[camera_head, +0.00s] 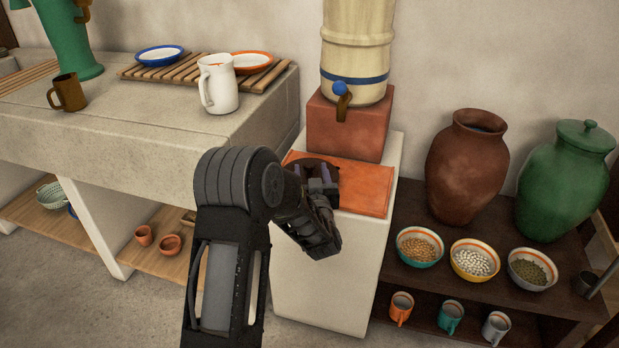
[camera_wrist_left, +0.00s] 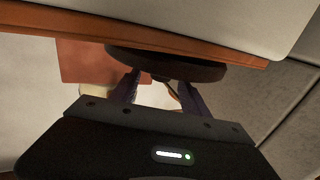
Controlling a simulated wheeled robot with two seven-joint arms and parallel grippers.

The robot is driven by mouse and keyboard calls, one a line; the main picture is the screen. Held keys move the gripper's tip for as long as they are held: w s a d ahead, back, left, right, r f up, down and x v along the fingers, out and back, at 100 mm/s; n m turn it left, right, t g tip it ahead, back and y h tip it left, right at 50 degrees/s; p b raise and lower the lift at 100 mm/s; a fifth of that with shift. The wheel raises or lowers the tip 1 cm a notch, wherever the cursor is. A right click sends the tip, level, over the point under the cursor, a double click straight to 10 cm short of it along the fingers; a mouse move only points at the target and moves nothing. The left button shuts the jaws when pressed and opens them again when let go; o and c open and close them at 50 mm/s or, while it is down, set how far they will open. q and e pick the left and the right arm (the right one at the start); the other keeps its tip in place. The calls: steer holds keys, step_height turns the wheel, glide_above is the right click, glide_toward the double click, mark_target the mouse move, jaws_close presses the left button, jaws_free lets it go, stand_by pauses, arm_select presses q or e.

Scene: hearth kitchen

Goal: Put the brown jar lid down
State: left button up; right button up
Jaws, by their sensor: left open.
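The brown jar lid (camera_head: 311,163) is a dark round disc on the orange slab (camera_head: 362,186), partly hidden behind my gripper. In the left wrist view the lid (camera_wrist_left: 165,64) lies flat against the slab (camera_wrist_left: 130,24), with its knob between the two fingers. My left gripper (camera_head: 319,176) is open, its fingers spread on either side of the knob; I cannot tell whether they touch it. The brown jar (camera_head: 467,165) stands at the right with its mouth uncovered. My right gripper is not in view.
A terracotta block (camera_head: 347,128) bearing a water dispenser (camera_head: 357,50) stands right behind the slab. A lidded green jar (camera_head: 567,183) and several bowls sit on the dark shelf (camera_head: 425,274). A white pitcher (camera_head: 218,86) stands on the left counter. The slab's right part is clear.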

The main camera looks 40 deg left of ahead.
mark_target(310, 168)
arm_select(q)
steer(key=x, duration=0.3)
steer(key=shift+w+a, duration=0.15)
steer(key=shift+a, duration=0.05)
steer(key=shift+c, duration=0.4)
jaws_close()
stand_by(0.4)
